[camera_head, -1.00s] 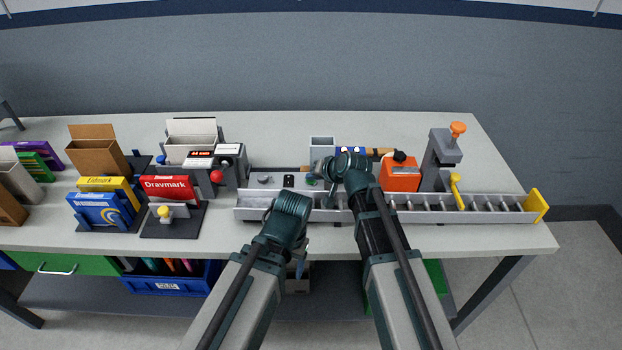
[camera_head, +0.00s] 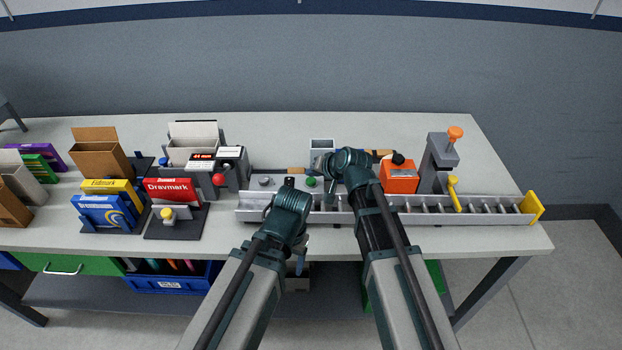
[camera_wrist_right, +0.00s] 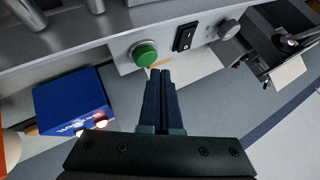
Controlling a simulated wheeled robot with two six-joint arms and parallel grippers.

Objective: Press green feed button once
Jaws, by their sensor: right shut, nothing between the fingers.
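The green feed button (camera_head: 311,182) is a round green cap on the grey panel behind the long metal channel. It also shows clearly in the right wrist view (camera_wrist_right: 145,54), in a pale ring. My right gripper (camera_head: 322,166) reaches over the panel, its fingers partly hidden by the wrist. In the right wrist view its closed, empty fingertips (camera_wrist_right: 161,72) are just beside the button; I cannot tell whether they touch it. My left gripper (camera_head: 300,264) hangs near the table's front edge, mostly hidden behind its own arm.
A black rocker switch (camera_wrist_right: 186,36) and a grey knob (camera_wrist_right: 229,28) sit beside the button. A blue box (camera_wrist_right: 75,102) lies close to my right gripper. The metal channel (camera_head: 420,213) runs along the front. An orange box (camera_head: 398,178) stands right of my right arm.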

